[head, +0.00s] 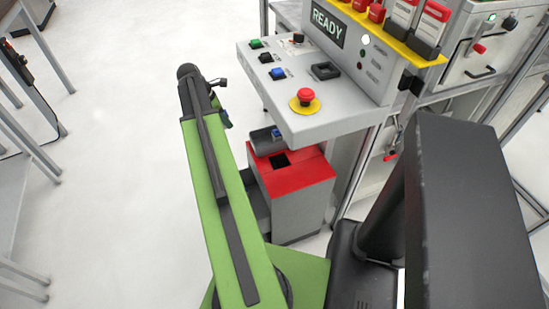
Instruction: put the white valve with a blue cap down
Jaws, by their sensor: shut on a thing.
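My green arm reaches up the left middle of the head view to a dark joint. Its jaws do not show; the arm seems to cover what is beyond that joint. No white valve body can be made out. A small blue piece (224,115) shows beside the arm just below the dark joint. Another small blue piece (277,133) shows on a dark grey rounded part above the red-topped box (305,170), partly behind the panel's edge. I cannot tell whether either is the valve's cap.
A grey control panel (340,118) with buttons and a red emergency stop (305,97) juts out right of my arm. Above it is a READY display (328,23), with a yellow rack (395,40) beside it. Grey table legs stand at the left. White floor (120,150) lies clear between.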

